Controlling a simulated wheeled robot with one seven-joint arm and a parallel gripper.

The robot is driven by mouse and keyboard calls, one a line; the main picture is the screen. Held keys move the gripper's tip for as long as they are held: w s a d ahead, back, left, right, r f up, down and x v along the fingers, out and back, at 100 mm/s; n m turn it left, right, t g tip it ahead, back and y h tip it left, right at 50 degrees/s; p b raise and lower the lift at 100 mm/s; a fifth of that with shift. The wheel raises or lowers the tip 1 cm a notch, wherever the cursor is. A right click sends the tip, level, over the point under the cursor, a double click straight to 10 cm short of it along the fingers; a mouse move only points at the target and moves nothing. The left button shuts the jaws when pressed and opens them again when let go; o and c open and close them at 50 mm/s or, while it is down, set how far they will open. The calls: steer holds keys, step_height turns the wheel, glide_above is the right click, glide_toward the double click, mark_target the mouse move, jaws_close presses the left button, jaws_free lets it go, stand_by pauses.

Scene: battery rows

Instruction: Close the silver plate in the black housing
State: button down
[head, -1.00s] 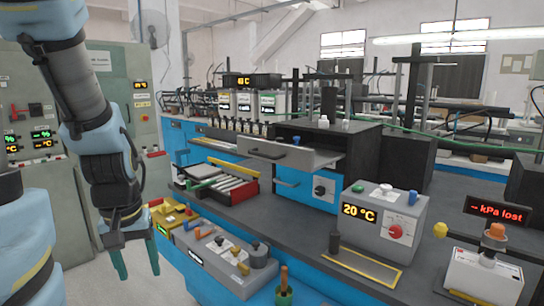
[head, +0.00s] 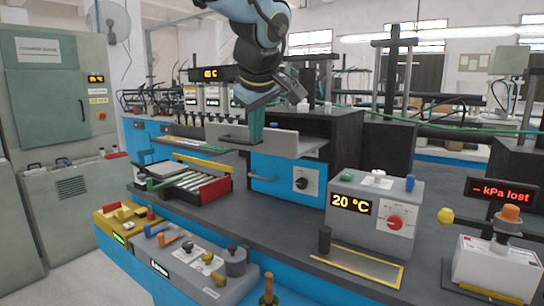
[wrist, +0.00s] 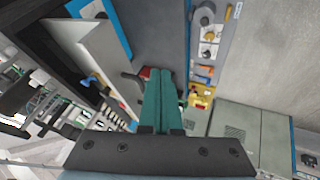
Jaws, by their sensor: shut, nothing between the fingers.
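The silver plate (head: 284,143) sticks out from the front of the black housing (head: 338,128), above a blue cabinet front. A dark handle (head: 233,140) is on the plate's left part. My gripper (head: 256,142) points down in front of the plate, just right of the handle. Its green fingers are shut together with nothing between them. I cannot tell whether they touch the plate. In the wrist view, the shut fingers (wrist: 163,88) lie beside a dark handle (wrist: 131,86), with a pale panel (wrist: 88,50) to the left.
Below stand a red-ended tray of rollers (head: 190,178), a grey box with a 20 °C display (head: 375,212) and a grey control box with knobs (head: 205,262). A white box (head: 497,268) stands at the right. The dark bench top (head: 275,215) is partly clear.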

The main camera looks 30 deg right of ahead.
steer(key=w+d+f+p, duration=0.5)
steer(key=w+d+f, duration=0.1)
steer(key=d, duration=0.2)
steer(key=shift+w+f+n, duration=0.15)
steer(key=shift+w+n, duration=0.15)
steer(key=shift+w, duration=0.1)
stand_by(0.4)
